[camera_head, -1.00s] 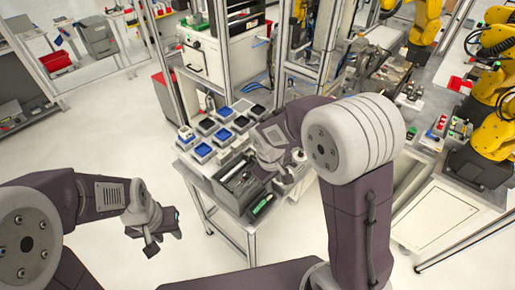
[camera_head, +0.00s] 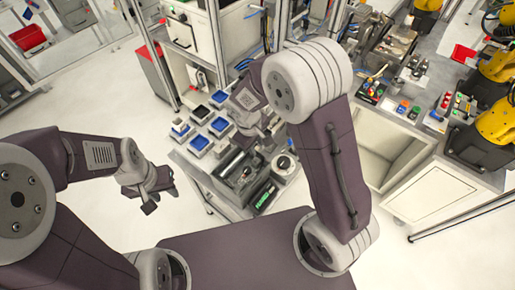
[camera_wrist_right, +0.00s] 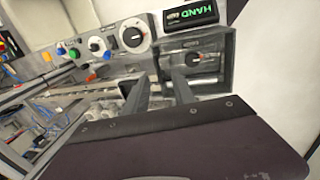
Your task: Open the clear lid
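A grey panel (camera_wrist_right: 112,52) carries a black-and-white dial (camera_wrist_right: 133,37) and coloured knobs. Blue-lined trays (camera_head: 200,143) stand on the bench's left part. The floor around my left gripper is clear.

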